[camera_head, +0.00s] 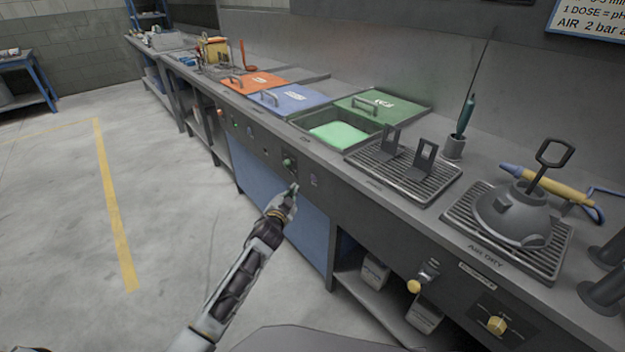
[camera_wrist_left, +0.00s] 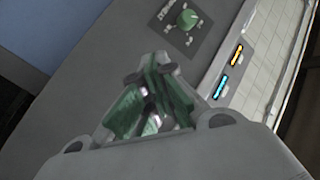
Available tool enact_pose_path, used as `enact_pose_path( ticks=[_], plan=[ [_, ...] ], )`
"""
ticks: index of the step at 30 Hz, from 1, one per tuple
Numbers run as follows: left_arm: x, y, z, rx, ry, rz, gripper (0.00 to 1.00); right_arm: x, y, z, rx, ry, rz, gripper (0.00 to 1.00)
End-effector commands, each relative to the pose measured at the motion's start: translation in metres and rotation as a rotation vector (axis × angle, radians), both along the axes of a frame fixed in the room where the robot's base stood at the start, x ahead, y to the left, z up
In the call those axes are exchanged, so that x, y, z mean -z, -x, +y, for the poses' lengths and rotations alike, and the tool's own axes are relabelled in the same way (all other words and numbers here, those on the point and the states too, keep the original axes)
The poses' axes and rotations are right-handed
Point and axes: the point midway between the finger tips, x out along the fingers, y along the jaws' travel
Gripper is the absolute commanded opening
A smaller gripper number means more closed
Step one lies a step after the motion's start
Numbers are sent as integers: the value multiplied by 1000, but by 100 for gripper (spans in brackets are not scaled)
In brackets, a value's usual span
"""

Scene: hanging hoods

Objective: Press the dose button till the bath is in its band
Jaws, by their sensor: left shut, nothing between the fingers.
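The open bath (camera_head: 338,133) holds bright green liquid, with its green lid (camera_head: 382,105) lying behind it. On the bench's front panel below the bath is a green knob or button (camera_head: 289,162). The wrist view shows a green control (camera_wrist_left: 187,20) on a dark square plate with small marks around it. I cannot tell for sure that this is the dose button. My left gripper (camera_head: 292,190) is shut and empty, just below and in front of the panel control, apparently apart from it. Its green-padded fingers (camera_wrist_left: 152,100) show in the wrist view. My right gripper is not in view.
Orange (camera_head: 254,82) and blue (camera_head: 288,98) lids cover tanks to the left. A rack (camera_head: 405,172) and a grey hood on a drying grate (camera_head: 512,215) stand to the right. Yellow (camera_wrist_left: 237,55) and cyan (camera_wrist_left: 221,87) bars sit beside the control. The floor at left is clear.

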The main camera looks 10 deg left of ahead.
Motion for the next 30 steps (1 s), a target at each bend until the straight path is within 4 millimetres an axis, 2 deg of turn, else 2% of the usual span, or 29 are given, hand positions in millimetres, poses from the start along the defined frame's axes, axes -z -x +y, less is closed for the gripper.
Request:
enact_pose_path(
  ticks=[8, 19, 30],
  plan=[
    [18, 3, -1, 0, 3, 8, 0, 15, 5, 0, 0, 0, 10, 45],
    [59, 9, -8, -6, 34, 25, 0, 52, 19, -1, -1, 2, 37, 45],
    [87, 15, -13, -19, 135, 32, 0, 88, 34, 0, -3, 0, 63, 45]
  ],
)
